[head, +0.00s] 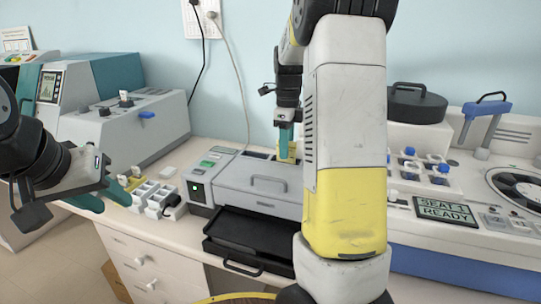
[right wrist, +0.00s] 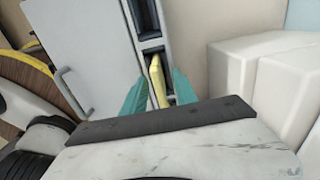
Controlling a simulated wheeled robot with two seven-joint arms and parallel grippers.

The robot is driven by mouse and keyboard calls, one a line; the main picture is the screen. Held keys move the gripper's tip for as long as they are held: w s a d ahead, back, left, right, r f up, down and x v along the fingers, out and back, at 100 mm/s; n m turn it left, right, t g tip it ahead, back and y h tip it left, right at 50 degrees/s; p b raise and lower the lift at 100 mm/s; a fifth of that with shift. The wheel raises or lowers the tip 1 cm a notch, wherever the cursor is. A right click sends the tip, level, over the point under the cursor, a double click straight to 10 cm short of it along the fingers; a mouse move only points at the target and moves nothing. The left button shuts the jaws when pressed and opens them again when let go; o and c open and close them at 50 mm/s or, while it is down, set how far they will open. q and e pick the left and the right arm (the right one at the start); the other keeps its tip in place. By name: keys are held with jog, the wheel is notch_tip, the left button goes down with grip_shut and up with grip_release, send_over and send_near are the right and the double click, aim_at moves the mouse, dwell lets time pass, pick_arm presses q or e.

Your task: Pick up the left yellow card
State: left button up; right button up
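A yellow card (right wrist: 157,80) stands in a dark slot of the grey device, between the two teal fingers of my right gripper (right wrist: 158,88). The fingers are apart, with gaps beside the card. In the head view, the right gripper (head: 284,140) points down over the back of the device, and a bit of the yellow card (head: 292,153) shows beside it. My arm hides part of this area. My left gripper (head: 103,197) is at the left, its teal fingers apart, near a white rack (head: 152,194) with a yellow piece (head: 131,182) at its edge.
The grey device (head: 250,183) has a handled lid and a black tray (head: 245,240) pulled out in front. A grey machine (head: 135,125) stands behind the rack.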

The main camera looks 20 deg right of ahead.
jog(key=shift+f, duration=0.55)
grip_shut()
jog(key=shift+r, duration=0.1)
